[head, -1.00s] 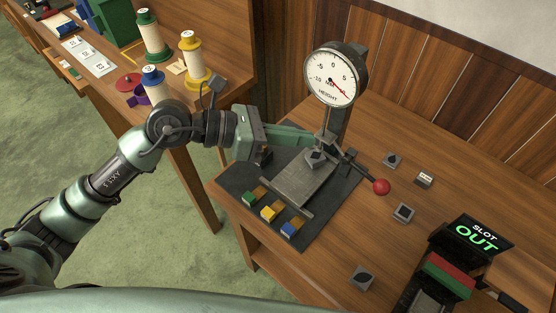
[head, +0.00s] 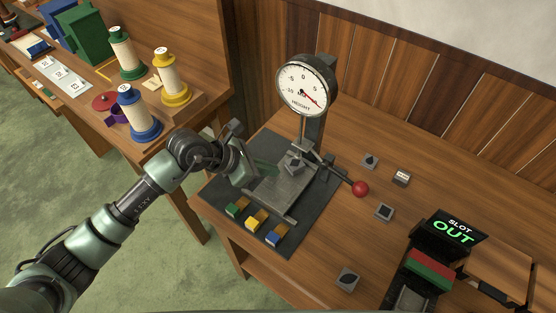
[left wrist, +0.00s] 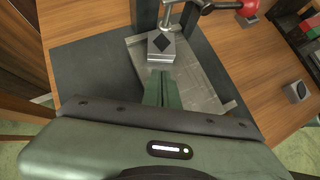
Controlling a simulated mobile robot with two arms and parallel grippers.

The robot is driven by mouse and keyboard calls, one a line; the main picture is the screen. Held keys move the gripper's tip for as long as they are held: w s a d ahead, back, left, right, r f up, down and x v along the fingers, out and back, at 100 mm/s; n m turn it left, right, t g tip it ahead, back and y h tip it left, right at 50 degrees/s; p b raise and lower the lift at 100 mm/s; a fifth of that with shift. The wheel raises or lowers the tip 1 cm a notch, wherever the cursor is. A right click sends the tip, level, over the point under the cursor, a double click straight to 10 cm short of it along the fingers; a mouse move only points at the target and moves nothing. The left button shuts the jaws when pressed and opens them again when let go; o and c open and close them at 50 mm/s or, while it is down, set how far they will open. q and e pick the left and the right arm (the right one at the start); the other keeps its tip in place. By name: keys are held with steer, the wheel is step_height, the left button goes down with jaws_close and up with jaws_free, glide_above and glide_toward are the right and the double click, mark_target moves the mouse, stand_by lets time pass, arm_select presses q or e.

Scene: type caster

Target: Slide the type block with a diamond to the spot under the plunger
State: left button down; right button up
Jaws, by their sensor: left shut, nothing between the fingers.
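The type block with a dark diamond on top (head: 295,162) sits on the grey metal plate (head: 272,196) at the foot of the height gauge (head: 306,86). It also shows in the left wrist view (left wrist: 161,43), with the plunger (left wrist: 165,16) close above its far side; I cannot tell whether they touch. My left gripper (head: 276,172) is shut and empty, low over the plate on the block's near left side. In the left wrist view its fingertips (left wrist: 162,76) point at the block's near face with little or no gap. My right gripper is not in view.
A lever with a red ball (head: 360,188) sticks out right of the gauge. Green, yellow and blue keys (head: 254,224) line the mat's front. Several loose type blocks (head: 384,212) lie to the right, near the "SLOT OUT" sign (head: 454,231). Spools (head: 141,112) stand on the left table.

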mark_target(291, 167)
arm_select(q)
steer(key=shift+w+d+r, duration=0.1)
steer(key=shift+w+d, duration=0.1)
steer(key=shift+d, duration=0.3)
steer(key=shift+w+d+r, duration=0.1)
steer(key=shift+w+d, duration=0.05)
steer(key=shift+d, duration=0.3)
steer(key=shift+w+d+f+p, duration=0.1)
steer(key=shift+d+f+p, duration=0.1)
steer(key=shift+p, duration=0.1)
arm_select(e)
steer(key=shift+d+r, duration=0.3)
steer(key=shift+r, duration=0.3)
arm_select(q)
steer(key=shift+w+d+b, duration=0.25)
steer(key=shift+d+b, duration=0.25)
steer(key=shift+b, duration=0.1)
steer(key=shift+d+r, duration=0.1)
steer(key=shift+d, duration=0.05)
steer(key=shift+s+r, duration=0.2)
steer(key=shift+f, duration=0.1)
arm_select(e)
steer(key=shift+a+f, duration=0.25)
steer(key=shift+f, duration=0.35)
